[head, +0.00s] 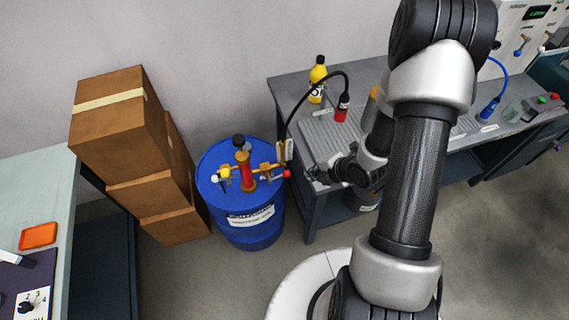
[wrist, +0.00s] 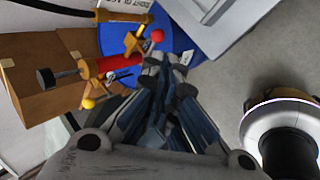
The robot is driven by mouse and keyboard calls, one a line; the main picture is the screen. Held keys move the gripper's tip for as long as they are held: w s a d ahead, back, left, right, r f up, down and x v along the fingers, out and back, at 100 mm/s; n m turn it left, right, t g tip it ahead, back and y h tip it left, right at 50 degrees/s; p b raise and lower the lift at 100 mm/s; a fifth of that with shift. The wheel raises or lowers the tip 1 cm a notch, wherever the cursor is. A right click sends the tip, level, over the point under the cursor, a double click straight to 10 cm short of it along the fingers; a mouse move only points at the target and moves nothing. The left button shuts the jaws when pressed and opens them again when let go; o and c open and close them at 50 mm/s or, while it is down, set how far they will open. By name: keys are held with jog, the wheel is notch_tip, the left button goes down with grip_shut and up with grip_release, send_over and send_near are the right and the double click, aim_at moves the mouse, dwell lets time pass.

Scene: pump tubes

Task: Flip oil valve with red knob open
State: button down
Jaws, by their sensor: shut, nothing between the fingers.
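The red knob (head: 287,173) is on the right end of the brass valve assembly on top of the blue drum (head: 240,232). In the wrist view the red knob (wrist: 157,36) sits on a short lever by a brass valve body, just beyond my fingertips. My gripper (head: 316,173) is to the right of the red knob in the head view, over the gap between drum and bench. In the wrist view my gripper (wrist: 168,60) is shut and empty, with its tips close to the knob. I cannot tell whether they touch.
A red pump (head: 246,172) with a black top stands on the drum. A yellow knob (wrist: 88,103) is left of the red one. A black hose (head: 300,100) arches to the bench (head: 290,88). Stacked cardboard boxes (head: 120,110) stand left of the drum.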

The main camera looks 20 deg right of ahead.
jog(key=s+a+f+n+y, duration=0.2)
jog(key=a+f, duration=0.1)
jog(key=f, duration=0.1)
jog(key=b, duration=0.3)
send_near(279, 177)
jog(key=s+a+f, duration=0.2)
jog(key=s+a, duration=0.1)
jog(key=shift+t, duration=0.3)
jog(key=shift+w+d+f+b, duration=0.1)
jog(key=shift+w+d+f, duration=0.2)
jog(key=shift+w, duration=0.4)
jog(key=shift+w+d+f+b, duration=0.15)
jog(key=shift+w+f, duration=0.2)
jog(key=shift+w, duration=0.3)
jog(key=shift+w+d+f+b, duration=0.1)
jog(key=shift+w+d+f, duration=0.2)
jog(key=shift+w, duration=0.4)
jog(key=shift+f, duration=0.15)
jog(key=d+f+b, duration=0.1)
jog(key=b, duration=0.1)
jog(key=shift+f+b, duration=0.25)
jog(key=shift+b, duration=0.1)
jog(key=shift+r, duration=0.1)
